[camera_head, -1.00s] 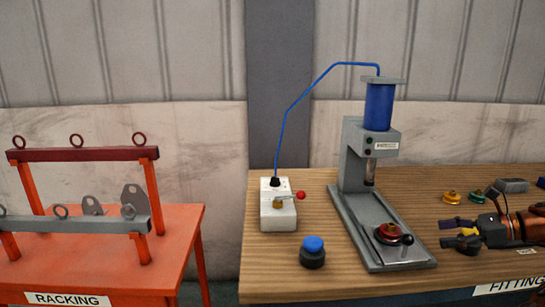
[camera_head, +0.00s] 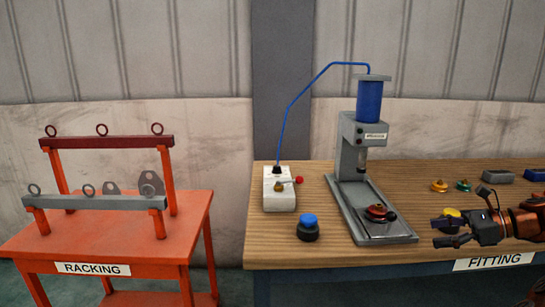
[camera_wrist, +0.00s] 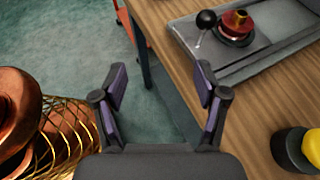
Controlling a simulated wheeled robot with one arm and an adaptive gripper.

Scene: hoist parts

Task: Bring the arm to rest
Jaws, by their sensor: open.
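My gripper (camera_head: 442,230) is at the right of the head view, reaching leftward by the fitting bench (camera_head: 300,250). In the wrist view its two purple-padded fingers (camera_wrist: 160,95) are spread apart with nothing between them. Beyond the fingertips are the bench edge and green floor. A yellow-topped black button (camera_wrist: 303,150) is on the bench right of the fingers, apart from them. In the head view its yellow top (camera_head: 452,213) shows just behind the gripper, which hides much of it.
The grey press (camera_head: 352,185) stands left of my gripper, with a red round part (camera_head: 377,212) on its base. A blue-topped button (camera_head: 308,222) and white valve box (camera_head: 280,198) are further left. The orange racking table (camera_head: 190,205) stands beyond a floor gap.

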